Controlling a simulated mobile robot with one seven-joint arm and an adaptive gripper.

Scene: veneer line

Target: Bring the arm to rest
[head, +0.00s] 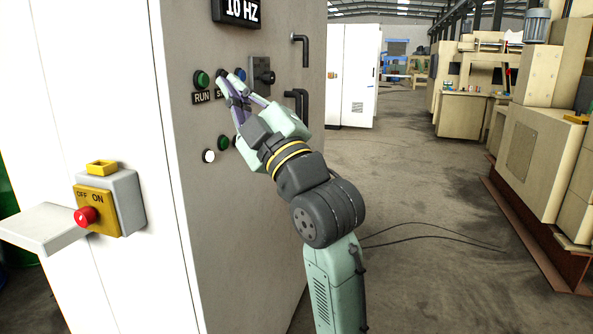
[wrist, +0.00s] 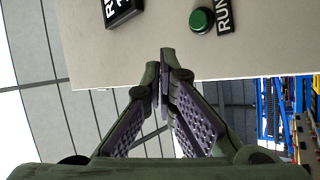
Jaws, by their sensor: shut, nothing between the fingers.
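My arm reaches out to the front of a grey control cabinet (head: 255,200). My gripper (head: 222,78) is shut and empty, its fingertips close to the panel by the buttons. In the wrist view the fingertips of my gripper (wrist: 168,55) meet, with the cabinet face (wrist: 155,40) beyond them. A green button (head: 201,80) with a RUN label (head: 202,97) is just left of the fingertips. The green button also shows in the wrist view (wrist: 202,20), apart from the fingers. I cannot tell whether the fingertips touch the panel.
A yellow switch box with a red knob (head: 86,216) is on the white side at left, beside a jutting shelf (head: 42,228). Black handles (head: 300,50) and a rotary switch (head: 264,77) stick out of the panel. Open floor (head: 420,200) lies to the right; a cable crosses it.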

